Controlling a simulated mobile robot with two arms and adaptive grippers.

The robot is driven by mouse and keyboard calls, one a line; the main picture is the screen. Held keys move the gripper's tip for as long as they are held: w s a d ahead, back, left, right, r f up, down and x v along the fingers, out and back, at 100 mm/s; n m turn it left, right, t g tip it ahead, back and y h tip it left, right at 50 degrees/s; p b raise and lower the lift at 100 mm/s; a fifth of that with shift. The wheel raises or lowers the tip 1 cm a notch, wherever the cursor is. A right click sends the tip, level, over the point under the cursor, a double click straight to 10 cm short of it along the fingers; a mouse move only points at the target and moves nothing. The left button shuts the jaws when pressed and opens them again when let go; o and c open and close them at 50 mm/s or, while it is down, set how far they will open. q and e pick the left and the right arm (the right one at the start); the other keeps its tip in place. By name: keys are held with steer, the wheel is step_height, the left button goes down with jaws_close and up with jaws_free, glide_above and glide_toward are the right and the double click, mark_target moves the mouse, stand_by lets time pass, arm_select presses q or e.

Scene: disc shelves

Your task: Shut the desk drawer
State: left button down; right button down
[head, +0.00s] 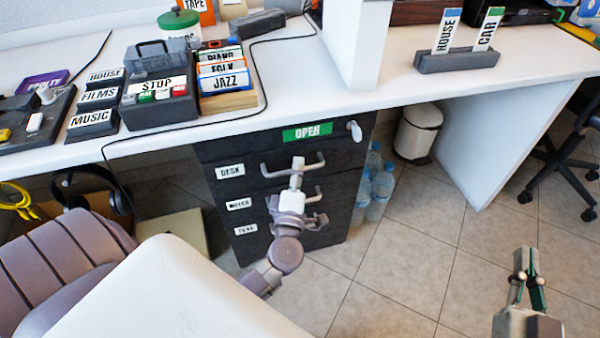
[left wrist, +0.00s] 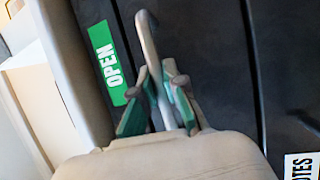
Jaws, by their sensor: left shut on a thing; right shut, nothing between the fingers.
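The desk drawer (head: 252,184) is the top drawer of a dark cabinet under the white desk, with a white label reading DESK. A green sign (head: 307,132) reading OPEN sits above its handle, and it also shows in the left wrist view (left wrist: 108,62). I cannot tell from the pictures how far the drawer stands out. My left gripper (head: 297,165) is shut on the drawer handle (head: 275,172), a bent grey bar (left wrist: 147,35) that runs between its fingers in the left wrist view. My right gripper (head: 525,268) is shut and empty over the floor at the lower right.
Two lower drawers with handles sit below. Water bottles (head: 378,192) and a white bin (head: 417,135) stand right of the cabinet. A purple chair (head: 60,270) is at the lower left. The tiled floor (head: 400,270) at right is mostly clear.

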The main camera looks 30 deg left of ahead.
arm_select(q)
steer(key=shift+a+r, duration=0.1)
steer(key=shift+a, duration=0.05)
steer(key=c, duration=1.2)
jaws_free()
steer(key=shift+w, duration=0.15)
steer(key=v, duration=1.2)
